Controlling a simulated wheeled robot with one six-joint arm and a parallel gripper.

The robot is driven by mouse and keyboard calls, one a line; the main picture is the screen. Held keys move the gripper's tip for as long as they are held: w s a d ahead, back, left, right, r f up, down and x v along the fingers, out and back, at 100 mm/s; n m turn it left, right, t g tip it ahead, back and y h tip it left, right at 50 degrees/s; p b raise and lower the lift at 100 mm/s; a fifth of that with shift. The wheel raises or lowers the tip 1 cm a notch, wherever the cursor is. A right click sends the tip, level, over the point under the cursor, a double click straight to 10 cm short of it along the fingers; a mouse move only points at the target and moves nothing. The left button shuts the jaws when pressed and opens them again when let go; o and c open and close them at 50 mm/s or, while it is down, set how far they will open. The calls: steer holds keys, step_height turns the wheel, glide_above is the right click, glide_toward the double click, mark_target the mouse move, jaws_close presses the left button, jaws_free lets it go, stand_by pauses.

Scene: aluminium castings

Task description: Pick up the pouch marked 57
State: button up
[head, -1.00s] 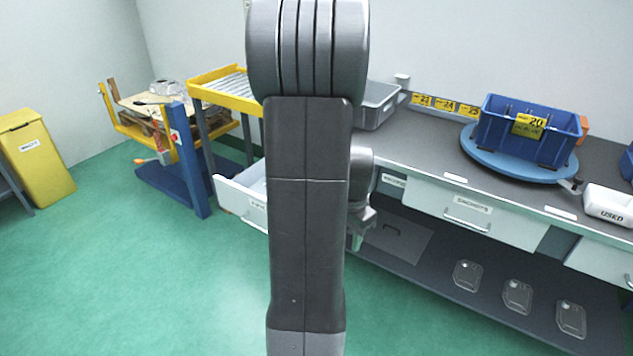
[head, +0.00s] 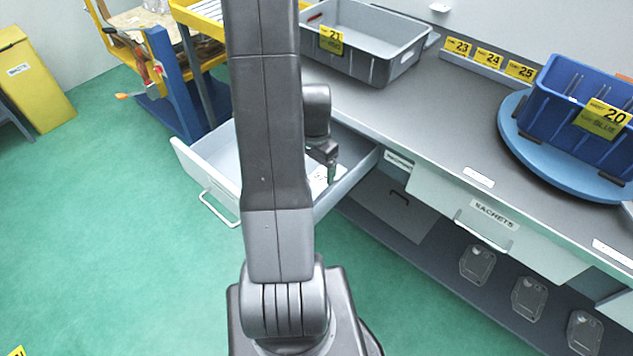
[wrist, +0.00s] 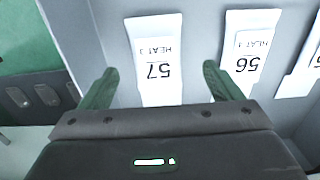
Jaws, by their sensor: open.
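The pouch marked 57 (wrist: 155,45) is a flat white packet with upside-down print, lying in an open light-grey drawer (head: 190,155). In the wrist view its lower end runs down between the green fingertips of my gripper (wrist: 159,76) and behind the gripper body. My gripper is open, and nothing is held in it. A similar pouch marked 56 (wrist: 250,45) lies to the right, near the right fingertip. In the head view my gripper (head: 330,172) is over the right part of the drawer, and my arm hides much of the drawer's inside.
A third white pouch (wrist: 303,70) is partly cut off at the wrist view's right edge. The grey worktop (head: 430,110) bears a grey bin marked 21 (head: 375,50) and a blue bin marked 20 (head: 560,100).

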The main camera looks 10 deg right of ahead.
mark_target(317, 180)
steer(key=shift+s+d+f, duration=0.1)
steer(key=shift+f, duration=1.05)
steer(key=shift+d+f, duration=0.1)
steer(key=shift+f, duration=1)
steer(key=c, duration=1.1)
